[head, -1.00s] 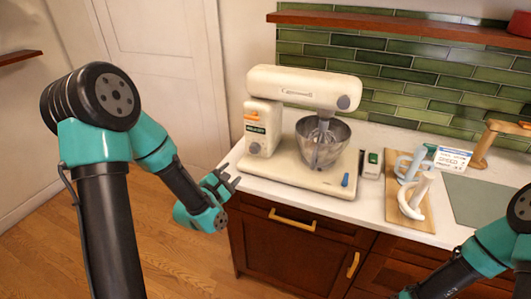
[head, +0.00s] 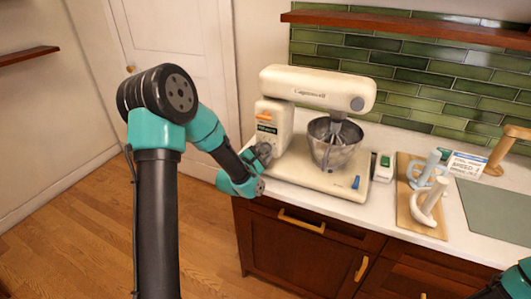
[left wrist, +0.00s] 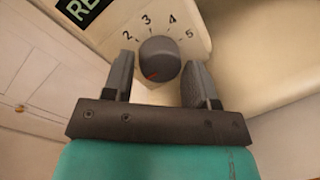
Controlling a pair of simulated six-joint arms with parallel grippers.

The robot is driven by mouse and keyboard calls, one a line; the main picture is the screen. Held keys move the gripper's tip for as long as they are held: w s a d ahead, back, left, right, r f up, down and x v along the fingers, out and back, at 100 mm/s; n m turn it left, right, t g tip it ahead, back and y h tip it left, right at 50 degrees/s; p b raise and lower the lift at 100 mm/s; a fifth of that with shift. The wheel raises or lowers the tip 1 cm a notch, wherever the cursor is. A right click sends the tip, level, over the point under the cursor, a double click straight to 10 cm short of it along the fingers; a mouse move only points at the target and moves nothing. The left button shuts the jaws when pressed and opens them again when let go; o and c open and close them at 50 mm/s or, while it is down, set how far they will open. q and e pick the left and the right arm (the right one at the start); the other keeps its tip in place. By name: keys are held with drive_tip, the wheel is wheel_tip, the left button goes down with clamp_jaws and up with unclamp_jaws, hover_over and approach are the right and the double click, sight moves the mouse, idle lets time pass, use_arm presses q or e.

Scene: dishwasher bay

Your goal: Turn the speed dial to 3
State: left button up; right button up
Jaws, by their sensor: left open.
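The speed dial (left wrist: 158,60) is a dark round knob on the cream stand mixer (head: 316,88). The numbers 2, 3, 4 and 5 arc above it in the left wrist view. A red mark on the dial is at its lower left, away from the 3. My left gripper (left wrist: 160,78) is open, with one finger on each side of the dial and a small gap showing. In the head view my left gripper (head: 260,157) is at the mixer's left side and hides the dial. My right gripper is out of view; part of that arm shows at the lower right.
A metal bowl (head: 334,150) with a whisk sits on the mixer base. A small dark-topped item (head: 384,167), a wooden board (head: 422,222) with light handled pieces and a white label card (head: 466,163) stand to the right. The floor at left is clear.

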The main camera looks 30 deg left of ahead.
use_arm(q)
drive_tip(key=shift+c, duration=0.4)
drive_tip(key=c, duration=0.6)
drive_tip(key=shift+o, duration=0.2)
drive_tip(key=shift+m, duration=0.4)
drive_tip(key=m, duration=0.3)
drive_tip(key=shift+r, duration=0.1)
drive_tip(key=m, duration=0.3)
drive_tip(key=shift+m+g, duration=0.3)
drive_tip(key=shift+g, duration=0.1)
drive_tip(key=m+y, duration=0.1)
drive_tip(key=m, duration=0.4)
drive_tip(key=shift+d+r+m+g, duration=0.1)
drive_tip(key=shift+r+m+g, duration=0.05)
drive_tip(key=shift+m+g, duration=0.2)
drive_tip(key=m+y, duration=0.1)
drive_tip(key=m, duration=0.4)
drive_tip(key=shift+d, duration=0.1)
drive_tip(key=shift+m, duration=0.25)
